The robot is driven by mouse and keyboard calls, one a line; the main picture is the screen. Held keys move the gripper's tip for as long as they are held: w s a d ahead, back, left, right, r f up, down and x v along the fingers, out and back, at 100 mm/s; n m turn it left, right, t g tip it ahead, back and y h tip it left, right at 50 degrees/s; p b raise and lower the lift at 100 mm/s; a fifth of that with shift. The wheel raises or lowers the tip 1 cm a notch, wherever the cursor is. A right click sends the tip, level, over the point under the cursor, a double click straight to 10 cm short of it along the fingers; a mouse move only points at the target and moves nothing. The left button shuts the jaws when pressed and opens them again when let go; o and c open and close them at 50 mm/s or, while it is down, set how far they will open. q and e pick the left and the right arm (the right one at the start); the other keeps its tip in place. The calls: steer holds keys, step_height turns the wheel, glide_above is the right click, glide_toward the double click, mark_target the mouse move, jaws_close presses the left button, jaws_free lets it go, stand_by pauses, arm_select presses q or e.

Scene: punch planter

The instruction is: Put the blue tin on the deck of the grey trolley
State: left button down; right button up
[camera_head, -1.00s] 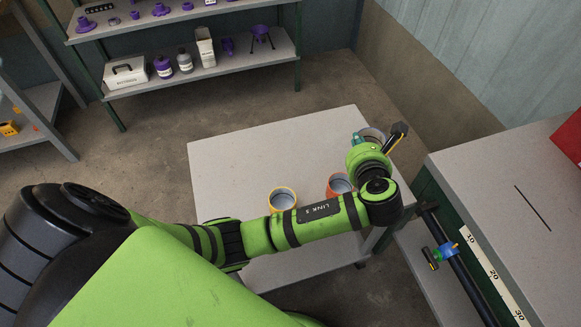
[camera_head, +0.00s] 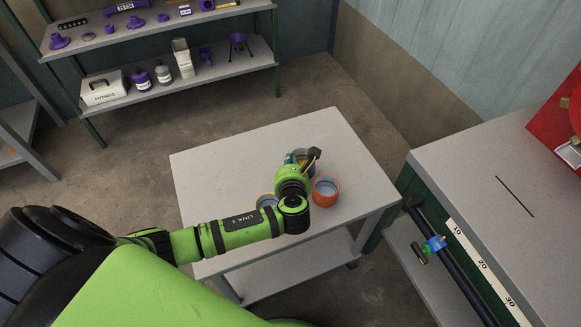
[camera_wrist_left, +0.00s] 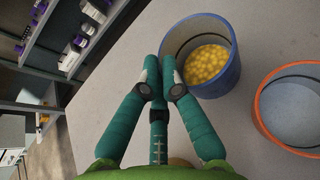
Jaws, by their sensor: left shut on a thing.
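The blue tin (camera_wrist_left: 222,78) holds small yellow balls and shows upright in the left wrist view. My left gripper (camera_wrist_left: 161,72) is shut on its near-left rim. In the head view the left gripper (camera_head: 297,163) hides much of the blue tin (camera_head: 309,155). The tin is over the grey top of what looks like the trolley (camera_head: 225,170), behind the orange tin. I cannot tell whether its base touches the top. My right gripper is not in view.
An orange-rimmed tin (camera_head: 326,191) stands close by, in front and to the right. A yellow-rimmed tin (camera_head: 267,201) is partly hidden by my left arm. The left part of the top is clear. A workbench (camera_head: 455,165) stands at right and a shelf rack (camera_head: 215,78) at the back.

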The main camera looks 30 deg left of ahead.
arm_select(q)
step_height(320, 180, down, 2)
steer(key=shift+f, duration=0.15)
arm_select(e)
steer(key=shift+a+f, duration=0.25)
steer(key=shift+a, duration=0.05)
arm_select(q)
steer(key=shift+f, duration=0.15)
steer(key=c, duration=1.4)
jaws_free()
steer(key=shift+d, duration=0.1)
steer(key=p+v, duration=0.1)
steer(key=v, duration=1.1)
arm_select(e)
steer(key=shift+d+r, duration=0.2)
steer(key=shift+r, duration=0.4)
